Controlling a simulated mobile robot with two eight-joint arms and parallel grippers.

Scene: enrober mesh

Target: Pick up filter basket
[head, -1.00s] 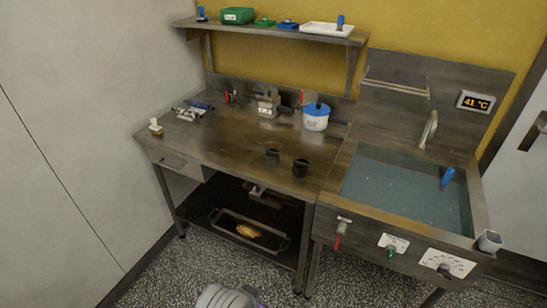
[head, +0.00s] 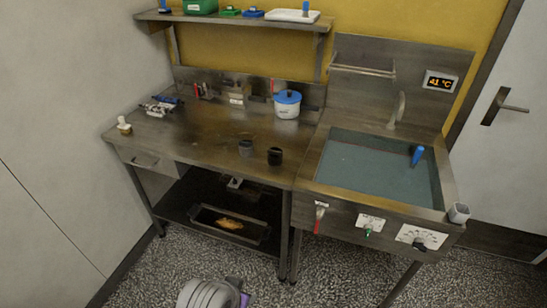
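I cannot make out for certain which thing is the filter basket. A shallow dark rectangular tray (head: 264,236) with a golden-brown piece (head: 229,223) in it sits on the lower shelf under the steel table. A small metal fitting (head: 235,183) shows above it, under the tabletop. Neither gripper is in view; only a grey rounded part of my own body shows at the bottom edge.
The steel table (head: 190,135) holds a white pot with blue lid (head: 287,105) and metal parts (head: 161,106). A water-filled sink (head: 375,172) with a blue-handled tool (head: 416,156) stands at right. A wall shelf (head: 235,18) holds boxes. The speckled floor in front is clear.

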